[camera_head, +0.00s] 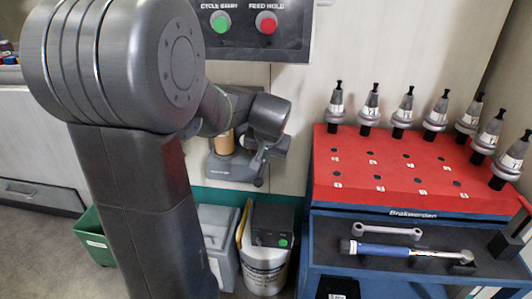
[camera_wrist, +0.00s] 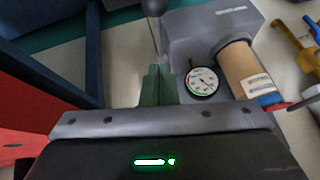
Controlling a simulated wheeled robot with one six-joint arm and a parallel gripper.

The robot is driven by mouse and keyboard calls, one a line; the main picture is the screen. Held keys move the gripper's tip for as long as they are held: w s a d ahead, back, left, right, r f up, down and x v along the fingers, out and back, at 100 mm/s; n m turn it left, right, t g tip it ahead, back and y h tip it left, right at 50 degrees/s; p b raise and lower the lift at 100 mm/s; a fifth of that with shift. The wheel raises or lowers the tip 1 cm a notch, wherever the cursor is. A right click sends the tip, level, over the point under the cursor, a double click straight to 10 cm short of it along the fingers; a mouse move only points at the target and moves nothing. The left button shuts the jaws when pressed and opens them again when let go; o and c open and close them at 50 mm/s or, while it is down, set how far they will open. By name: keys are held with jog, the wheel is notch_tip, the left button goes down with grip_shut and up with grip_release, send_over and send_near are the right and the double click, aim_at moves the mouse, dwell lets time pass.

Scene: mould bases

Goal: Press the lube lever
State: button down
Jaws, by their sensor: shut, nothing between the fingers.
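The lube unit is a grey box (camera_head: 228,172) on the pale wall, with a tan cylinder (camera_head: 224,142) on it. In the wrist view its grey body (camera_wrist: 215,30), the tan cylinder (camera_wrist: 248,72) and a round white gauge (camera_wrist: 203,82) show close up. The lube lever (camera_wrist: 154,8) is a grey rod with a dark knob at the top of the wrist view. Its knob also seems to show in the head view (camera_head: 258,182). My gripper (camera_wrist: 155,82) is shut and empty, beside the gauge and close to the lever. I cannot tell whether it touches the lever; my wrist partly covers the unit in the head view.
A blue cart (camera_head: 385,230) with a red tool rack (camera_head: 400,178) stands at the right, bearing several tool holders and a torque wrench (camera_head: 405,250). Below the unit stand a grey bin (camera_head: 217,240) and a white bucket (camera_head: 264,270). A control panel (camera_head: 245,28) is above.

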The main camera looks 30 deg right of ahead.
aim_at(261, 175)
jog(key=f, duration=0.2)
jog(key=w+f+b, duration=0.1)
jog(key=f, duration=0.1)
jog(key=f+b, duration=0.1)
jog(key=f, duration=0.1)
jog(key=shift+w+a+f, duration=0.15)
jog(key=shift+a+f, duration=0.1)
jog(key=shift+f, duration=0.05)
jog(key=shift+f, duration=0.1)
